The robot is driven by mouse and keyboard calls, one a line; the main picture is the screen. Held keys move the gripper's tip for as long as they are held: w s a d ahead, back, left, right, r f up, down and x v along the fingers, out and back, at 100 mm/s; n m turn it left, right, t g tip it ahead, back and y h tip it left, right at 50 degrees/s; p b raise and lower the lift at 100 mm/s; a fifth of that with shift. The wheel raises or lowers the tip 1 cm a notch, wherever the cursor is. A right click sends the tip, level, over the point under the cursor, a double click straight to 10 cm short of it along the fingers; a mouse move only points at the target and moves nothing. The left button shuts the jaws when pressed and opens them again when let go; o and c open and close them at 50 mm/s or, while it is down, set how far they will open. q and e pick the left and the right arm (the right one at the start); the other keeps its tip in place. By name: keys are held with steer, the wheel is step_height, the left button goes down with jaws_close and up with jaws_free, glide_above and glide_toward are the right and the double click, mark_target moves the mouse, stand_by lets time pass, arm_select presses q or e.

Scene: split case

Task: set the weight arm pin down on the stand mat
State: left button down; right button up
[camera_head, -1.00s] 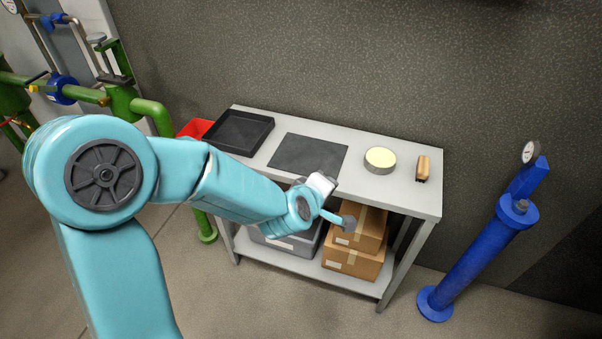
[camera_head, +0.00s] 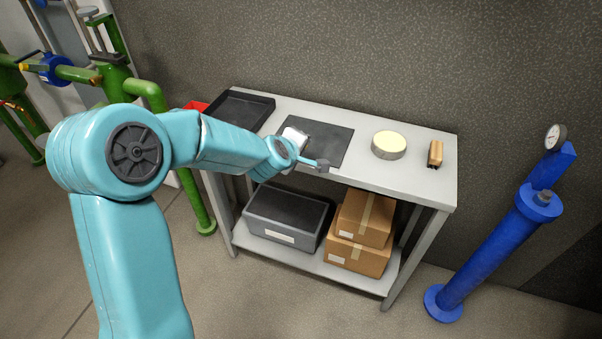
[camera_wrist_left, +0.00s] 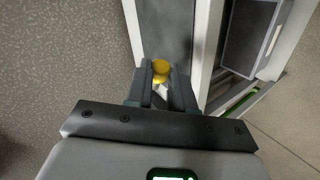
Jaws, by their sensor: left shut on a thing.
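The weight arm pin shows in the left wrist view as a small yellow piece with a rounded end (camera_wrist_left: 160,68), held between my left gripper's fingers (camera_wrist_left: 160,88). In the head view my left gripper (camera_head: 322,165) is over the front part of the stand mat, near the table's front edge, and I cannot make out the pin there. The stand mat (camera_head: 330,142) is a flat dark rectangle on the grey table. In the left wrist view the dark mat (camera_wrist_left: 165,25) lies beyond the fingertips. The gap between pin and mat is unclear. My right gripper is not in view.
On the table (camera_head: 420,184), a black tray (camera_head: 240,112) stands left of the mat; a round cream-topped tin (camera_head: 389,145) and a brown brush-like item (camera_head: 436,154) stand right. A grey bin (camera_head: 285,218) and cardboard boxes (camera_head: 362,220) fill the lower shelf. A blue post (camera_head: 490,250) stands at right.

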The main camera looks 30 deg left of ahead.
mark_target(301, 164)
arm_select(q)
step_height(301, 164, down, 6)
steer(key=shift+r+b, duration=0.2)
steer(key=shift+b, duration=0.6)
steer(key=shift+f, duration=0.25)
steer(key=c, duration=1)
jaws_free()
steer(key=shift+r, duration=0.1)
